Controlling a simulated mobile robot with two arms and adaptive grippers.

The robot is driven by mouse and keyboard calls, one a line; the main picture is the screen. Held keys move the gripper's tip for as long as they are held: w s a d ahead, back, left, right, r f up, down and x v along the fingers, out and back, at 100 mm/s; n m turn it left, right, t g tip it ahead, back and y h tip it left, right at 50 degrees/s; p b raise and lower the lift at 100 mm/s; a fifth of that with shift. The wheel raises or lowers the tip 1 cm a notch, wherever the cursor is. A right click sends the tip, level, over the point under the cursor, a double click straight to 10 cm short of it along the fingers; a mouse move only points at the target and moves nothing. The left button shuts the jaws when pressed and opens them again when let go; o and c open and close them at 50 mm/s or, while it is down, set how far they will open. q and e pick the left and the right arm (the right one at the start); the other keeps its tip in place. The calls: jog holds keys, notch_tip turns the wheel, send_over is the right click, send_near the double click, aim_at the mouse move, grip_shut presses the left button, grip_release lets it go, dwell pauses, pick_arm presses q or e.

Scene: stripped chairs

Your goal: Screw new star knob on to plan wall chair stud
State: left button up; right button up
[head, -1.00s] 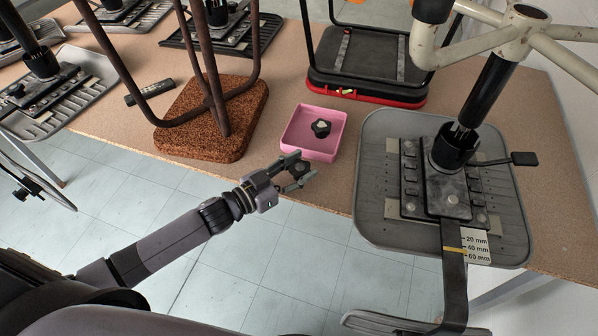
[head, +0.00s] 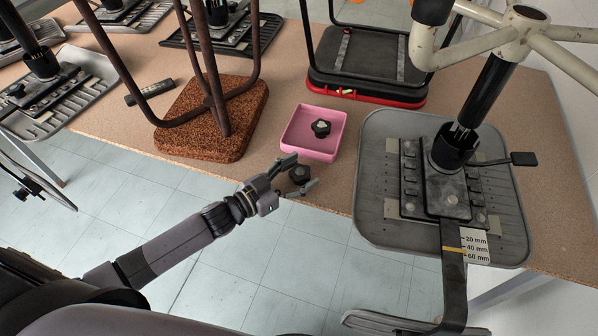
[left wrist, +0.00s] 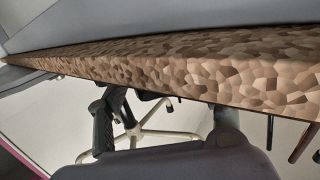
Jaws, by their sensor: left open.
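My left gripper (head: 300,174) is open near the front edge of the table. A dark star knob (head: 299,174) shows between its spread fingers. I cannot tell whether it rests on the table. Another black star knob with a pale centre (head: 321,128) lies in the pink tray (head: 313,154). An upturned chair with a grey seat (head: 377,215) and a dark mounting plate (head: 412,180) lies at the right; its bare stud is not clear. In the left wrist view the open fingers (left wrist: 165,120) straddle space by the board edge, and no knob shows. My right gripper is not visible.
The brown table (head: 250,185) holds an upturned cork-coloured stool seat (head: 190,140), a black seat with red rim (head: 375,90) and a dark remote-like object (head: 150,91). Chair legs rise overhead.

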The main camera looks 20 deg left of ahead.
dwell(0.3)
pick_arm(q)
jog(key=shift+f+b, duration=0.1)
jog(key=shift+b, duration=0.2)
jog(key=f+b+v, duration=0.1)
jog(key=v, duration=1.6)
jog(key=shift+a+r, duration=0.25)
jog(key=shift+a, duration=0.15)
